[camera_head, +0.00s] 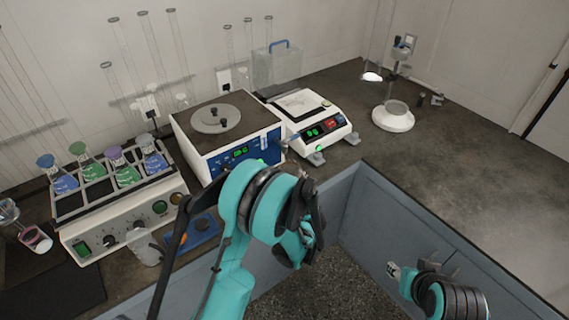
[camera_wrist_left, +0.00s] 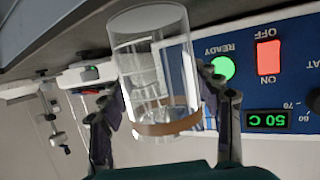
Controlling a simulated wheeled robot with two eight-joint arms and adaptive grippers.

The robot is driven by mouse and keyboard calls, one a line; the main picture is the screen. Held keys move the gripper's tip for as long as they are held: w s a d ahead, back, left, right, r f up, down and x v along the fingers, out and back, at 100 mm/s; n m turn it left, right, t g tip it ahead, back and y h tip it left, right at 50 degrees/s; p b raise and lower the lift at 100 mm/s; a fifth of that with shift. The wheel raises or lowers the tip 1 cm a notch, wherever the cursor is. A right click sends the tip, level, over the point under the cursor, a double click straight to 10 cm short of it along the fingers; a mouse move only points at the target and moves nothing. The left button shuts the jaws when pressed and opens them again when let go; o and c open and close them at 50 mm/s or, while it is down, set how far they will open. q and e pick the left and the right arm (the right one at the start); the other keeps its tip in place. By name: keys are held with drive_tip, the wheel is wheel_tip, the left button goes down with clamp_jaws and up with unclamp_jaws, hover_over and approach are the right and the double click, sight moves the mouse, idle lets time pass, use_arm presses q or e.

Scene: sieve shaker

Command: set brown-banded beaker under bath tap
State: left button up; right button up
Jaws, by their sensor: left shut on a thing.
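The brown-banded beaker (camera_wrist_left: 152,70) is clear and empty-looking, with its brown band near the lower end in the left wrist view, where the scene appears upside down. My left gripper (camera_wrist_left: 165,112) is shut on it, one dark finger on each side. In the head view my teal left arm hides the beaker and most of the gripper. The bath (camera_head: 228,125) is a white box with a blue front and a round lid; its blue panel (camera_wrist_left: 285,85) is behind the beaker in the wrist view. Part of the tap (camera_head: 289,139) shows at its right front. My right arm's end (camera_head: 440,292) is at lower right; its fingers are unclear.
A rack shaker (camera_head: 125,215) with several coloured flasks stands left of the bath. A pink-banded beaker (camera_head: 37,239) and a clear beaker (camera_head: 144,248) stand at the left. The right bench (camera_head: 470,165) is mostly clear.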

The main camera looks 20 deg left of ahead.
sight(285, 164)
use_arm(q)
drive_tip(key=w+a, duration=0.1)
drive_tip(key=w, duration=0.1)
drive_tip(key=w+a, duration=0.1)
drive_tip(key=w, duration=0.1)
drive_tip(key=w+a+b, duration=0.1)
drive_tip(key=w, duration=0.1)
drive_tip(key=shift+a+f, duration=0.1)
drive_tip(key=shift+a, duration=0.2)
drive_tip(key=shift+w+f+b, duration=0.15)
drive_tip(key=shift+w+b, duration=0.05)
drive_tip(key=shift+b, duration=0.2)
drive_tip(key=shift+s+r, duration=0.1)
drive_tip(key=shift+r, duration=0.1)
drive_tip(key=shift+f, duration=0.3)
drive_tip(key=o, duration=1.3)
drive_tip(key=shift+r, duration=0.1)
